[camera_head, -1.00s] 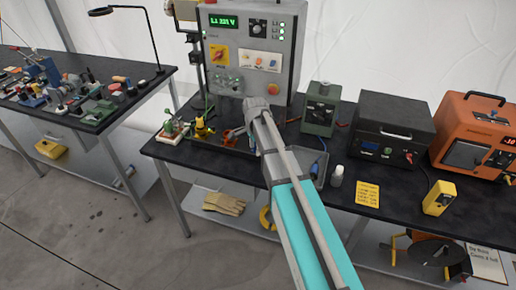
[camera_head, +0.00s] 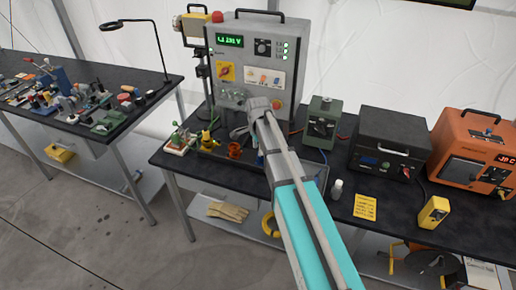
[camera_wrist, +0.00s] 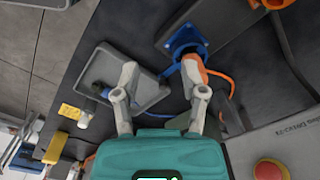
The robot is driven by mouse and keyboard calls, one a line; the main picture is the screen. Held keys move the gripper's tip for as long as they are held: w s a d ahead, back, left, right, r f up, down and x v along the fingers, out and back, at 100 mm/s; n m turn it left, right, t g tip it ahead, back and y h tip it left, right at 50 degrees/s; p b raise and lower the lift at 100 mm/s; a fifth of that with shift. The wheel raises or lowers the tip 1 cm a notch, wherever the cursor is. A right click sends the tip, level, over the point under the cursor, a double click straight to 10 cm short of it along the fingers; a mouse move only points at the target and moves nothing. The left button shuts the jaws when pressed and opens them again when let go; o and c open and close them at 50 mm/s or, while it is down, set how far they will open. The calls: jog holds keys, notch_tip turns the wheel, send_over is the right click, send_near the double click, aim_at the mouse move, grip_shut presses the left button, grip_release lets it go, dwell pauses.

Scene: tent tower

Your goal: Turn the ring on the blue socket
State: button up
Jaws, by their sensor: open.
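The blue socket (camera_wrist: 187,40) shows in the wrist view as a blue square flange with a round body, at the upper middle. A ring on it cannot be told apart clearly. My gripper (camera_wrist: 161,68) is open, its two grey fingers spread just below the socket. The right fingertip overlaps the socket's lower edge in the picture, beside an orange part with an orange cable (camera_wrist: 222,75); I cannot tell whether they touch. The left fingertip is over a grey tray (camera_wrist: 155,94). A blue plug (camera_wrist: 101,89) with a blue cable lies at the tray.
A grey control cabinet (camera_head: 285,75) with a green display stands behind my wrist. A green box (camera_head: 322,125), a black case (camera_head: 391,135) and an orange unit (camera_head: 477,150) stand to the right. A small bottle (camera_head: 337,188) stands near the front.

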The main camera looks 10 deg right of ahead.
jog(key=shift+r+p, duration=3.05)
jog(key=shift+r, duration=0.3)
jog(key=s+d+f+n+b, duration=0.2)
jog(key=s+n, duration=0.5)
jog(key=s, duration=0.3)
jog(key=s+d+f+n+b, duration=0.1)
jog(key=s+f+n+b, duration=0.1)
jog(key=s+n, duration=0.6)
jog(key=shift+s+d+f+b, duration=0.35)
jog(key=shift+s+f+b, duration=0.05)
jog(key=shift+s, duration=1.1)
jog(key=shift+s, duration=0.1)
